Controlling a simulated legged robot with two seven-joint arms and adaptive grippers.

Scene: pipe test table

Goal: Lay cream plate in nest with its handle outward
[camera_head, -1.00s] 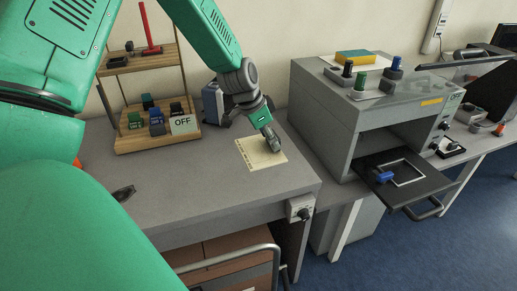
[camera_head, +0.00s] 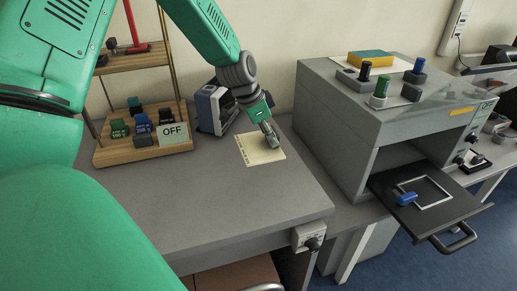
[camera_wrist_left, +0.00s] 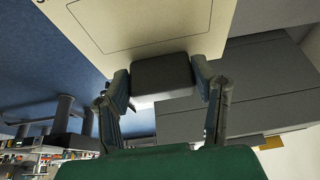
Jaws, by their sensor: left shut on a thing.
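The cream plate (camera_head: 258,152) is a flat square sheet with a thin printed outline, seen over the grey table (camera_head: 235,205); whether it touches the table I cannot tell. My left gripper (camera_head: 271,140) is shut on its dark handle at the plate's right side. In the left wrist view the fingers (camera_wrist_left: 165,88) clasp the dark grey handle block (camera_wrist_left: 163,76), with the cream plate (camera_wrist_left: 140,30) beyond it. A white square frame (camera_head: 449,199), likely the nest, lies on the machine's black pulled-out tray. My right gripper is not in view.
The grey machine (camera_head: 345,125) carries knobbed pieces on top. A wooden rack (camera_head: 125,152) with weights and an OFF sign (camera_head: 173,133) stands left. The front of the table is clear.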

